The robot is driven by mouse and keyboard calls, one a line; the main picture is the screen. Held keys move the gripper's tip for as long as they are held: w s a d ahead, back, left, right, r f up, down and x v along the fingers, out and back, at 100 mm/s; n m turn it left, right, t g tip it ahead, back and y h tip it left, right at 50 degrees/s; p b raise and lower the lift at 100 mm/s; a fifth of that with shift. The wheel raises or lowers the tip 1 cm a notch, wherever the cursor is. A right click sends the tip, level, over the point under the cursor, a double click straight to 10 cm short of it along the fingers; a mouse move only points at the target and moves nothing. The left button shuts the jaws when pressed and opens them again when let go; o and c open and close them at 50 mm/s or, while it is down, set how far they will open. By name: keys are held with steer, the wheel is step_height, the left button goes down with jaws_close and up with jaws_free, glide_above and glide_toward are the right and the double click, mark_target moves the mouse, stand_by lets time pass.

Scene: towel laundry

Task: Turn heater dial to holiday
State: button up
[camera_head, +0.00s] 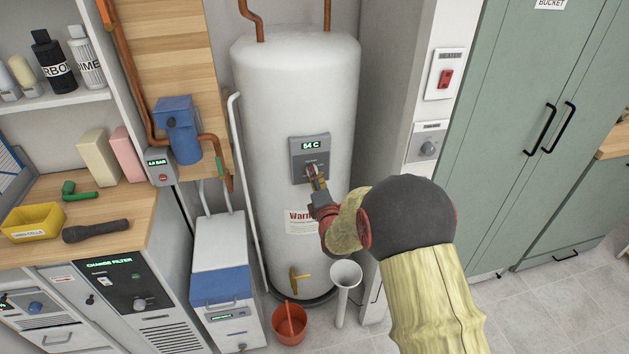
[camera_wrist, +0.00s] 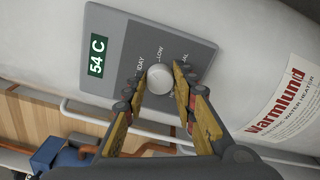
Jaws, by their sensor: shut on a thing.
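The heater (camera_head: 296,95) is a tall white cylinder in the middle of the head view. Its grey control panel (camera_head: 296,148) has a green display reading 54 C. The panel also fills the upper middle of the wrist view (camera_wrist: 130,27), turned sideways. The round pale dial (camera_wrist: 160,78) sits below printed labels; LOW is readable, and the others are partly hidden, one ending in "IDAY". My gripper (camera_head: 314,176) is at the panel. In the wrist view my gripper's yellow fingers (camera_wrist: 160,90) are on both sides of the dial, shut on it. The dial's pointer mark is not clear.
A red-buttoned wall switch (camera_head: 445,78) and a second dial box (camera_head: 428,143) are right of the heater. A red bucket (camera_head: 290,325) and a white funnel-topped pipe (camera_head: 345,290) stand below. A blue pump box (camera_head: 180,130) is at left.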

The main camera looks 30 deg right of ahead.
steer(key=n+b, duration=0.3)
steer(key=n, duration=0.2)
steer(key=shift+a+n, duration=0.1)
steer(key=shift+n, duration=0.3)
stand_by(0.4)
steer(key=o, duration=1.2)
steer(key=shift+c, duration=0.2)
steer(key=v, duration=1.2)
